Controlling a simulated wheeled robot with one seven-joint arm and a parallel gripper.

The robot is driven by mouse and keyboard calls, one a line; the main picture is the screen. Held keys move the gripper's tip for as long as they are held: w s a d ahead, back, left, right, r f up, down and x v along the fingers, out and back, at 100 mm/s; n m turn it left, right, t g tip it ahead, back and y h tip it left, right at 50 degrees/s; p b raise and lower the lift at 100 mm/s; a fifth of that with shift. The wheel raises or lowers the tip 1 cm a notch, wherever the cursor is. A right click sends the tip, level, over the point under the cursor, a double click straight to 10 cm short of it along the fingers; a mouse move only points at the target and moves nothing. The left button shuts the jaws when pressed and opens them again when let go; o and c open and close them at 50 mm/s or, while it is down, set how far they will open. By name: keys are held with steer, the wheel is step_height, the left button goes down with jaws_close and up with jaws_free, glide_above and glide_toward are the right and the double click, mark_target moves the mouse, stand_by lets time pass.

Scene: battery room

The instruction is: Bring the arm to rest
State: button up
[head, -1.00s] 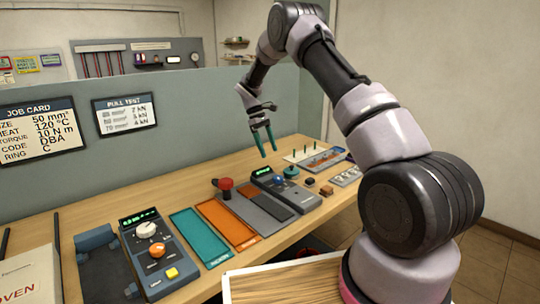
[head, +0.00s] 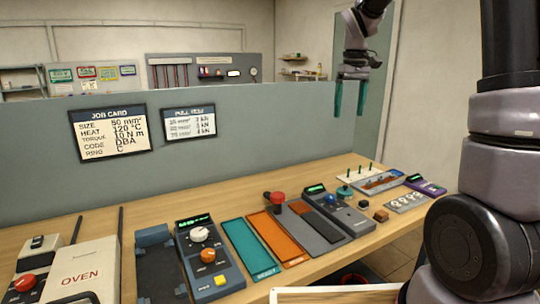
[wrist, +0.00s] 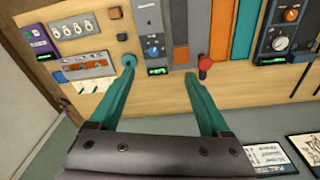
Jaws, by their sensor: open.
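My gripper (head: 350,98) hangs high at the upper right in the head view, its two green fingers apart and pointing down.
The wooden bench (head: 340,255) holds a teal mat (head: 248,250), an orange mat (head: 275,238), a dial box (head: 208,258), a red knob (head: 278,198) and an oven (head: 85,272). A grey partition (head: 270,130) stands behind. The air around my gripper is clear.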

steer(key=s+r+m+t+y, duration=0.1)
steer(key=s+r+m+t, duration=0.1)
steer(key=s, duration=1)
steer(key=s+d+r+m+t+y, duration=0.1)
steer(key=s+r+m+t, duration=0.2)
steer(key=s, duration=0.8)
steer(key=shift+s+d+r+m+t, duration=0.3)
steer(key=shift+m+t, duration=0.3)
steer(key=shift+m, duration=0.5)
